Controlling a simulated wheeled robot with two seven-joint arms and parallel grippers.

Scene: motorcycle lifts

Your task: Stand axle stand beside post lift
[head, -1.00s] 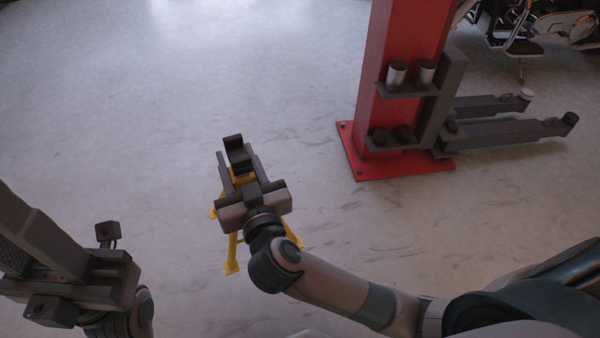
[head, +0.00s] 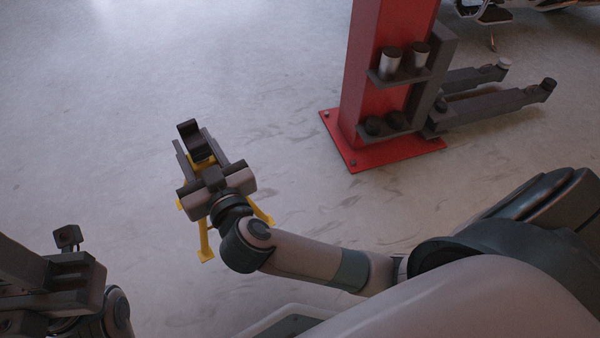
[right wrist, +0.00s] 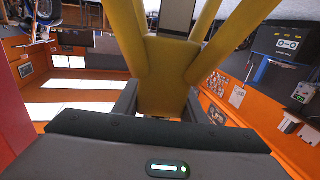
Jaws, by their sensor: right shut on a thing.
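The yellow axle stand (head: 205,243) has a dark top and is mostly hidden behind my right gripper (head: 207,150) in the head view. My right gripper is shut on the stand. In the right wrist view the stand's yellow body (right wrist: 166,75) fills the space between the fingers, with its legs spreading toward the top of the picture. The red post lift (head: 385,75) stands to the right of the stand, with clear floor between them. Whether the stand's feet touch the floor I cannot tell. My left gripper (head: 35,275) is at the lower left, partly cut off, and its fingers are unclear.
The post lift has a red base plate (head: 385,150), a bracket with several cylinders, and dark lift arms (head: 490,100) reaching right. Part of a motorcycle (head: 490,10) shows at the top right. The grey floor left of and in front of the post is clear.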

